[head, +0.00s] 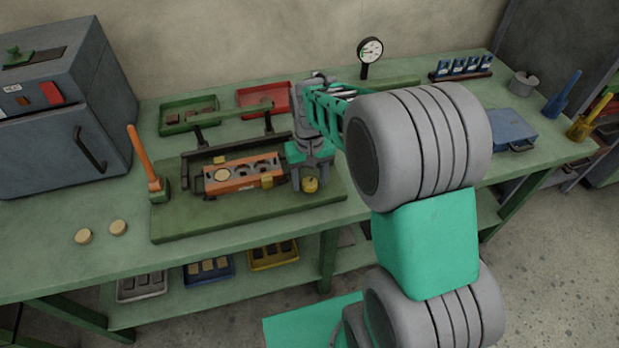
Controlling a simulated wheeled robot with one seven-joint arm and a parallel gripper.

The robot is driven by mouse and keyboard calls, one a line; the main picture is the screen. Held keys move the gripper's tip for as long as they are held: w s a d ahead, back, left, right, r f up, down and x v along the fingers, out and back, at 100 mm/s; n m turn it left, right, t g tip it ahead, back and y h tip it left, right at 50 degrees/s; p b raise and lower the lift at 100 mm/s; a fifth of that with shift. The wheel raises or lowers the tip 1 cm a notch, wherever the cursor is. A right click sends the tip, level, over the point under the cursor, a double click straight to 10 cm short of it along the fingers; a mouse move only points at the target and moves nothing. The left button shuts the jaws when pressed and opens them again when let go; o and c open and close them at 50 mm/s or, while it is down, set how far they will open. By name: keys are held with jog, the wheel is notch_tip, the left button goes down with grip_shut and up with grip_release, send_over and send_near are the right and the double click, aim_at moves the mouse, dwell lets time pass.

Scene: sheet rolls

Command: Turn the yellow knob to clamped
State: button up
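The yellow knob (310,185) sits at the right end of the fixture on the green base plate (210,226). My gripper (309,173) points down right over the knob, with its fingers close around or just above it. I cannot tell whether the fingers touch it or how far apart they are. The knob's top is partly hidden by my gripper, and no clamped marking is readable. An orange block (233,186) with round recesses lies in the fixture, left of my gripper. One recess holds a pale disc (222,174).
An orange upright lever (143,160) stands at the plate's left. Green (172,128) and red (248,98) trays lie behind. A dial gauge (370,52) stands at the back. Two discs (83,236) lie front left on the bench.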

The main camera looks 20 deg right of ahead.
aim_at(310, 182)
notch_tip(310, 182, up, 8)
jog(key=shift+f+b, duration=0.1)
jog(key=shift+b, duration=0.2)
dwell(0.3)
